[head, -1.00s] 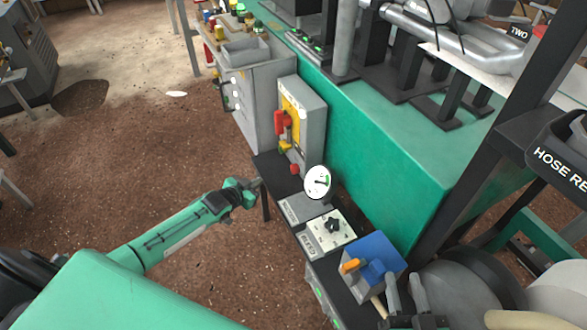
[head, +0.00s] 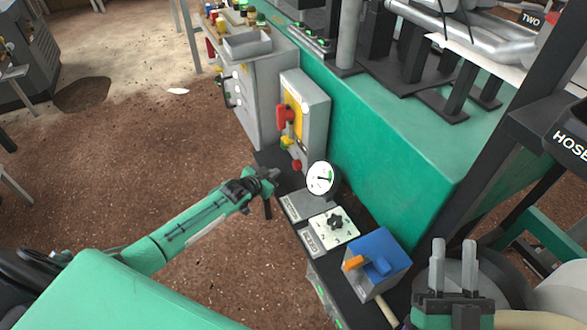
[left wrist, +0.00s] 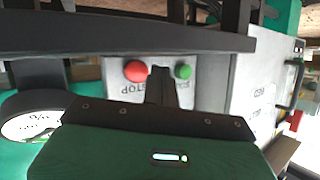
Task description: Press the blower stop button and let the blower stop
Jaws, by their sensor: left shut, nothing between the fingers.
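In the left wrist view a round red button (left wrist: 136,71) sits on a pale panel (left wrist: 122,100) above lettering that reads STOP. A round green button (left wrist: 184,72) is to its right. My left gripper (left wrist: 161,72) is shut and empty; its tips appear between the two buttons in the picture, and I cannot tell whether they touch the panel. In the head view my left gripper (head: 274,174) is left of the white dial gauge (head: 321,178), near a small red knob (head: 297,165). My right gripper (head: 453,250) is open and empty at lower right.
A grey box with a red lever (head: 286,115) stands behind my left gripper. A black bench carries a panel with a dark knob (head: 335,221) and a blue box (head: 378,256) with an orange handle. The green machine side (head: 390,150) borders the right. Brown floor is free at left.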

